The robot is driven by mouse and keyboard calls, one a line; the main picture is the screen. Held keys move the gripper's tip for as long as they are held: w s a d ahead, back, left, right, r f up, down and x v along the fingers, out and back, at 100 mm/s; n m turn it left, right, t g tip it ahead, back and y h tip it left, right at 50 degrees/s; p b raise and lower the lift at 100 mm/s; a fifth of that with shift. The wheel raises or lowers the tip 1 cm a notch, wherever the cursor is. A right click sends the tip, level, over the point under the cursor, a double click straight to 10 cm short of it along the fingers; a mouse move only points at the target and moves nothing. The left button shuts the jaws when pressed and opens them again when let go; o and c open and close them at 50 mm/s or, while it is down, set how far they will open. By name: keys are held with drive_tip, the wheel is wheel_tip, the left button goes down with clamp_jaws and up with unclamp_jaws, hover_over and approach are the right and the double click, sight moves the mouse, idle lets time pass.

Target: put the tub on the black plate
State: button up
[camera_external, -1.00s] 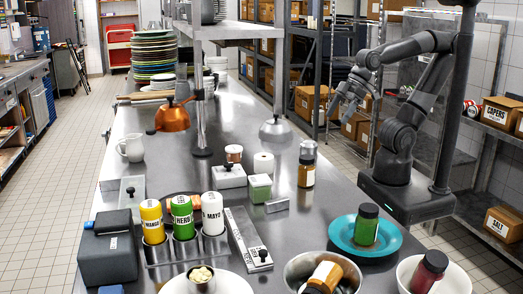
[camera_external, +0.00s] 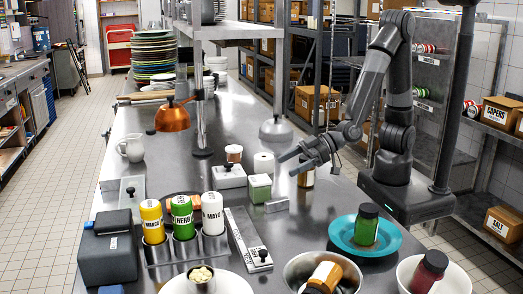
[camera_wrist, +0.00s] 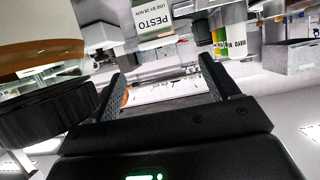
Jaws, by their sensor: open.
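A small green tub (camera_external: 259,187) with a white lid stands on the steel counter. In the wrist view a tub labelled PESTO (camera_wrist: 158,14), apparently the same one, shows upside down beyond the fingers. My gripper (camera_external: 286,165) is open and empty, above the counter to the right of and behind the green tub, fingers pointing left. In the wrist view the gap between my fingers (camera_wrist: 160,82) holds nothing. A brown-and-white tub (camera_external: 234,153) and a white tub (camera_external: 263,162) stand farther back.
A dark-lidded jar (camera_external: 306,178) is partly hidden behind my gripper; a jar's black lid (camera_wrist: 45,115) looms close at left in the wrist view. Squeeze bottles (camera_external: 182,217), a teal plate (camera_external: 340,232) and a steel bowl (camera_external: 293,268) stand in front. Heat lamps (camera_external: 276,130) hang behind.

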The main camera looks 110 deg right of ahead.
sight(263, 178)
drive_tip(key=shift+x, duration=5.45)
drive_tip(key=shift+r, duration=0.1)
drive_tip(key=c, duration=1.3)
